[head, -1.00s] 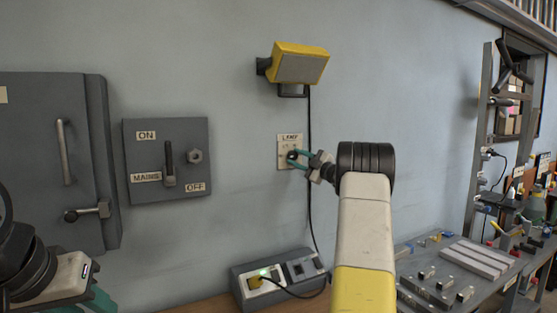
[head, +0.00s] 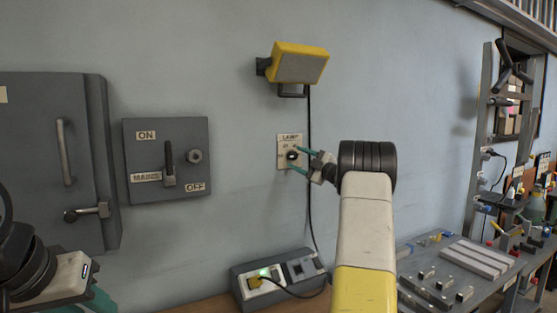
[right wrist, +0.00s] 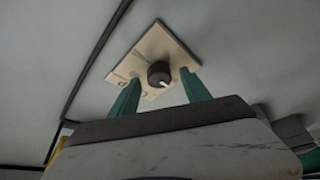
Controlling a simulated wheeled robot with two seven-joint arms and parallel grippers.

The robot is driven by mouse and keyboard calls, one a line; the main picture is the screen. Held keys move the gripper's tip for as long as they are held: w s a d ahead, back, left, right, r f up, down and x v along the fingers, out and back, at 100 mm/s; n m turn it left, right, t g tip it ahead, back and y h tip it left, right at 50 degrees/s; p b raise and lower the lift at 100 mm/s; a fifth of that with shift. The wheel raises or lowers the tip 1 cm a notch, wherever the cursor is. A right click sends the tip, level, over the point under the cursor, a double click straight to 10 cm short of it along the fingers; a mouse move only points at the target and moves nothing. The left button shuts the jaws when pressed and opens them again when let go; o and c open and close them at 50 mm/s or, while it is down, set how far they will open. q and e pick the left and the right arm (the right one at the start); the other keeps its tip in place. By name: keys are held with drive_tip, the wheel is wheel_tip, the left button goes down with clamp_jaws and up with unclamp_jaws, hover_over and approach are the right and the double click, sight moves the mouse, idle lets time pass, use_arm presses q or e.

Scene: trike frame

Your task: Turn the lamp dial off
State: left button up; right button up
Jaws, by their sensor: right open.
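The lamp dial (head: 292,155) is a small dark round knob on a pale wall plate (head: 289,138) labelled LAMP. In the right wrist view the dial (right wrist: 157,73) shows a white pointer mark toward the lower right. My right gripper (head: 299,159) is open, its teal fingers apart on either side of the dial; gaps show between fingers and knob in the right wrist view (right wrist: 160,78). The yellow lamp (head: 298,65) hangs on the wall above; its grey face looks unlit. My left gripper (head: 98,301) shows only partly at the lower left; its jaws are cut off.
A grey mains switch box (head: 140,155) and a grey cabinet (head: 35,150) are on the wall to the left. A black cable (head: 310,200) runs down beside the plate to a socket box (head: 240,276). A workbench (head: 420,260) with small parts stands at right.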

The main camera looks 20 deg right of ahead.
drive_tip(key=v, duration=0.7)
wheel_tip(320, 180, up, 9)
drive_tip(key=s+a+m+t+h, duration=0.1)
drive_tip(key=a+m+t+h, duration=0.15)
drive_tip(key=m+h, duration=0.55)
drive_tip(key=s+a+m+g+h, duration=0.3)
drive_tip(key=s+a+m, duration=0.1)
drive_tip(key=s+m, duration=0.1)
drive_tip(key=s+a+f+m+g+y, duration=0.1)
drive_tip(key=s+a+f+g, duration=0.2)
drive_tip(key=s+a+f, duration=0.3)
drive_tip(key=s+a+f+m+g+y, duration=0.1)
drive_tip(key=s+a+f+g, duration=0.3)
drive_tip(key=s, duration=1.3)
drive_tip(key=s+a+f+m+g+y, duration=0.1)
drive_tip(key=s+a+f+g, duration=0.3)
drive_tip(key=s+a+f, duration=0.5)
drive_tip(key=s+a+y, duration=0.1)
drive_tip(key=s+a, duration=0.2)
drive_tip(key=shift+a+f+m, duration=0.3)
drive_tip(key=shift+m, duration=0.1)
